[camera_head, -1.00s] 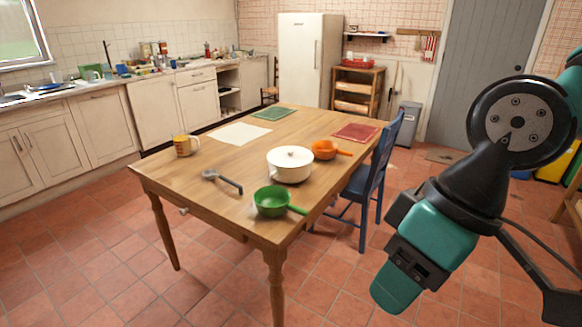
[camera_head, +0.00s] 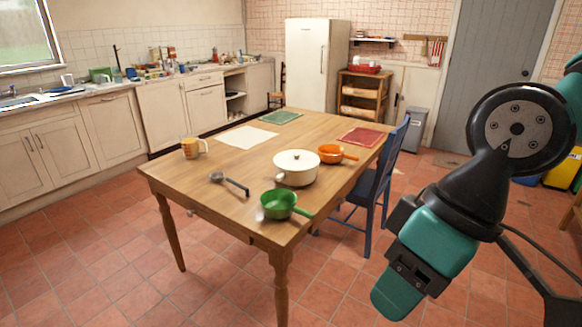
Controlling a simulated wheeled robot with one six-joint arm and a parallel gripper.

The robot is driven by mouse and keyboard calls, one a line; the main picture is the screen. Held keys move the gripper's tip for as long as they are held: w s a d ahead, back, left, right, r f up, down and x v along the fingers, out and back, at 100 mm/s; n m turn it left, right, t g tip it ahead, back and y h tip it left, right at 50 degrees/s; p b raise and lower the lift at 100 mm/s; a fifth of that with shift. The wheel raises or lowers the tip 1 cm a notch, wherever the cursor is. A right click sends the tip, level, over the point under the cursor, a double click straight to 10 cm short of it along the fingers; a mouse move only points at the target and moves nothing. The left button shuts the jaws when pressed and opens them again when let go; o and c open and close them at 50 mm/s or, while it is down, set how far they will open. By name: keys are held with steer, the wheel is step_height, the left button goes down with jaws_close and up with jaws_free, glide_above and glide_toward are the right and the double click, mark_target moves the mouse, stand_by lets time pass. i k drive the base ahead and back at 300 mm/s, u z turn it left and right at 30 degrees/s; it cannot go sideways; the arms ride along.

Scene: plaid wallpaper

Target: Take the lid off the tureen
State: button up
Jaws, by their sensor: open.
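The white tureen (camera_head: 297,178) stands on the wooden table (camera_head: 226,170), with its white lid (camera_head: 310,160) on top and a small dark knob at the lid's middle. My gripper (camera_head: 392,293) is at the lower right of the view, apart from the table and to the right of and nearer than the tureen. It is open. Its fingertips are hard to make out, and nothing shows in it.
A green pan (camera_head: 279,204) stands in front of the tureen and an orange pan (camera_head: 331,153) behind it to the right. A ladle (camera_head: 229,183) and a mug (camera_head: 190,147) are to the left. A blue chair (camera_head: 383,183) stands at the table's right side.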

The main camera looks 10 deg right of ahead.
mark_target(295, 160)
steer(key=u, duration=0.5)
steer(key=k, duration=0.6)
steer(key=z, duration=0.15)
steer(key=i, duration=0.55)
steer(key=z, duration=1.3)
steer(key=i, duration=1.55)
steer(key=u, duration=0.4)
steer(key=i, duration=0.7)
steer(key=u, duration=1.1)
steer(key=i, duration=0.4)
steer(key=u, duration=0.45)
